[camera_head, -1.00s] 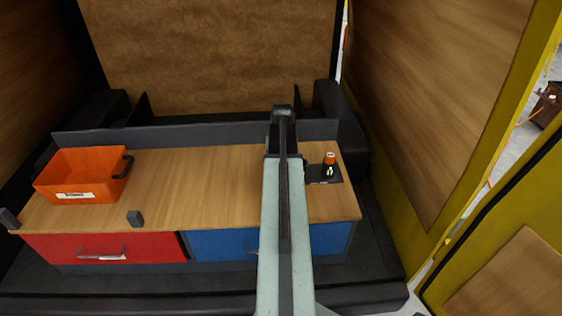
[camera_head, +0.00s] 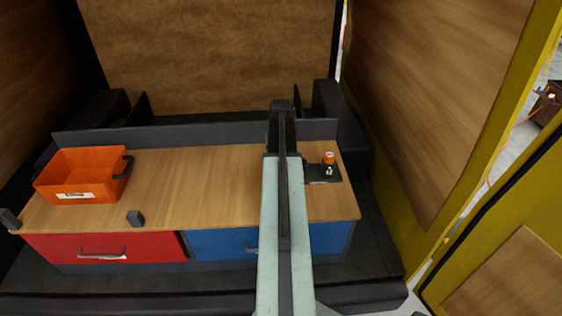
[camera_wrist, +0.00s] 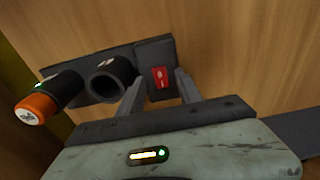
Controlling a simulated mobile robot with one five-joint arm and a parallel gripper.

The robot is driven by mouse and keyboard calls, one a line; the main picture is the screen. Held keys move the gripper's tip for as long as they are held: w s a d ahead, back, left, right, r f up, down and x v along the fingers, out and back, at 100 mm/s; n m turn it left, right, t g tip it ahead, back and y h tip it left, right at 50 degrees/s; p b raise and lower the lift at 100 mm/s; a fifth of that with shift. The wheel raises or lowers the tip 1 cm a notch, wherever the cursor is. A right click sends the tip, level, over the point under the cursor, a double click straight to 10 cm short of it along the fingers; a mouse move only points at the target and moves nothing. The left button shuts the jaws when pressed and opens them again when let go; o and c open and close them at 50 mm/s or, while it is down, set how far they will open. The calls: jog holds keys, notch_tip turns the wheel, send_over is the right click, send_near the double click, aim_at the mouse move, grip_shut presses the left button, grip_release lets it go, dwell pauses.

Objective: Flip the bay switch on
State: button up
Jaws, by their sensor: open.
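The bay switch (camera_wrist: 160,78) is a red rocker on a dark plate, seen in the wrist view just beyond my fingertips. My gripper (camera_wrist: 157,92) is open and empty, with one finger on each side of the switch in that view. I cannot tell whether the fingers touch the plate. In the head view my own arm hides the switch, and the dark end of my gripper (camera_head: 281,108) shows at the top of the arm.
A dark holder (camera_wrist: 110,75) with an empty round cup and an orange-capped cylinder (camera_wrist: 45,100) adjoins the switch plate. The cylinder also shows in the head view (camera_head: 329,165). An orange bin (camera_head: 82,177) stands at the left of the wooden counter (camera_head: 190,180); the middle is clear.

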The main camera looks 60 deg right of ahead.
notch_tip(320, 180, up, 7)
jog(key=p, duration=0.7)
jog(key=shift+s+a+r, duration=0.15)
jog(key=shift+a+r, duration=0.05)
